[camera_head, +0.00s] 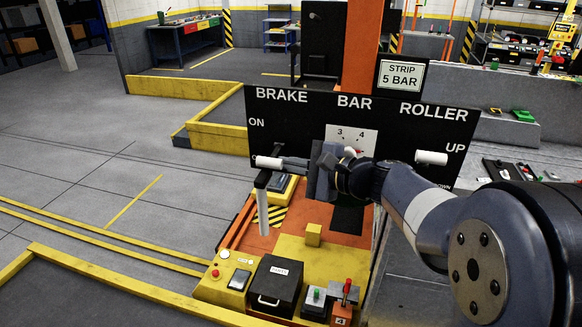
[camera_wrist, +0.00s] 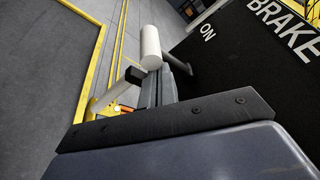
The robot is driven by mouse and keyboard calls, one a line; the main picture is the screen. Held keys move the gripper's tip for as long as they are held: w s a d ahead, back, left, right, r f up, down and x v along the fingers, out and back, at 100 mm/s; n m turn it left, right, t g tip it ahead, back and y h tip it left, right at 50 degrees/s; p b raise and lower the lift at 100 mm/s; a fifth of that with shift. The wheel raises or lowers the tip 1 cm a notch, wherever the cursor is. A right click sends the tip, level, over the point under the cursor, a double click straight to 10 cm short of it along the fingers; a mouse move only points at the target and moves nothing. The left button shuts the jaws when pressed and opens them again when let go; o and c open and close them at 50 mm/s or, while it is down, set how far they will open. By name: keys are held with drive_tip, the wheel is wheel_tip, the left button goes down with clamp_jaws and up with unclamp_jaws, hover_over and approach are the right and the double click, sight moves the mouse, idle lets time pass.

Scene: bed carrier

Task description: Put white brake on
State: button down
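The finger gap is hidden.
A white roller handle (camera_head: 431,158) sits at the right, near UP. A black box (camera_head: 274,286) and a red-handled lever (camera_head: 346,290) stand on the yellow base below. A yellow barrier (camera_head: 215,136) lies behind. Open floor (camera_head: 90,170) spreads at left.

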drive_tip(key=shift+r, duration=0.15)
drive_tip(key=r, duration=0.2)
drive_tip(key=r+m, duration=0.1)
drive_tip(key=r, duration=0.1)
drive_tip(key=shift+w+d+g+b, duration=0.15)
drive_tip(key=shift+w+g+b, duration=0.15)
drive_tip(key=shift+w+g, duration=0.1)
drive_tip(key=shift+w+r, duration=0.1)
idle(0.8)
